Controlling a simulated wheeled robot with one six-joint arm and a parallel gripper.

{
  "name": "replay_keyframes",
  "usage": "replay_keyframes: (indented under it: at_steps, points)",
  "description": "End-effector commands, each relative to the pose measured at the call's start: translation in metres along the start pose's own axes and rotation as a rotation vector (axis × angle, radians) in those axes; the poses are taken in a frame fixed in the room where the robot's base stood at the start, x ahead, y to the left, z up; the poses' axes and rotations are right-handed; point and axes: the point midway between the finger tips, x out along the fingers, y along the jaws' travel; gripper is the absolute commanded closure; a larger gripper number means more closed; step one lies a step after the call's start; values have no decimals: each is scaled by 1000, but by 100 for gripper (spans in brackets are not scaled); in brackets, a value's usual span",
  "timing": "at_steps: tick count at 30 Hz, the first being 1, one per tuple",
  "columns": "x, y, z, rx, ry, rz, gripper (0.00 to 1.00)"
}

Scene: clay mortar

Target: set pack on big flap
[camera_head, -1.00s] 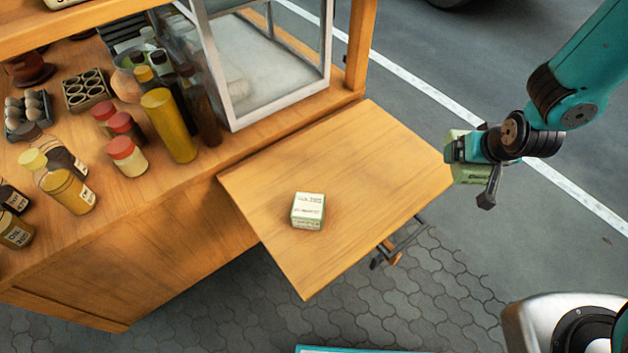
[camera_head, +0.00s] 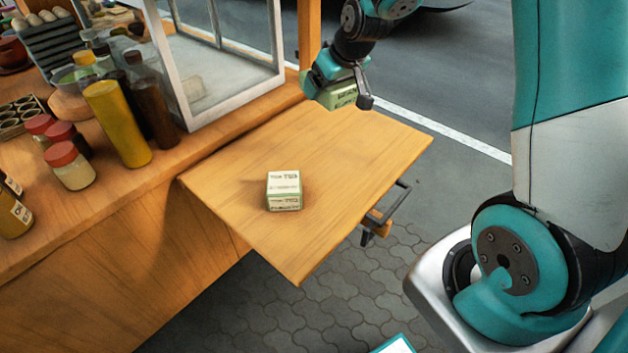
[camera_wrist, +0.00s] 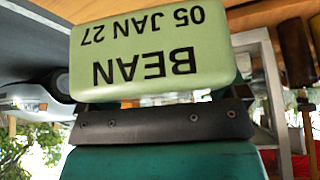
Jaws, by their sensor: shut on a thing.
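My gripper (camera_head: 338,84) is shut on a light green pack (camera_head: 343,97) and holds it above the far end of the wooden flap (camera_head: 345,155). In the wrist view the pack (camera_wrist: 150,50) fills the top and reads "BEAN 05 JAN 27", upside down. The flap sticks out from the side of the wooden cart. A small white and green box (camera_head: 284,190) sits on the flap, nearer its front left part. A gap between the held pack and the flap cannot be measured from these views.
A glass case with a white frame (camera_head: 183,75) stands on the cart beside the flap. A yellow bottle (camera_head: 118,125) and red-lidded jars (camera_head: 70,165) stand left of it. The flap's right and far parts are bare. A metal bracket (camera_head: 385,212) shows under its right edge.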

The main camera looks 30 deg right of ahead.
Motion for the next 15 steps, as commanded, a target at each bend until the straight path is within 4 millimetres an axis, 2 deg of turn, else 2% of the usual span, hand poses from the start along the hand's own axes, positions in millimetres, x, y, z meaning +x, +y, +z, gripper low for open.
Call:
replay_keyframes:
  at_steps: [1,6,12,15]
  points:
    - [9,11,1,-21,14,-7,38]
    - [-18,33,-5,-114,11,-59,38]
    - [-47,46,-2,-187,3,-104,38]
    - [-52,48,0,-201,-1,-115,38]
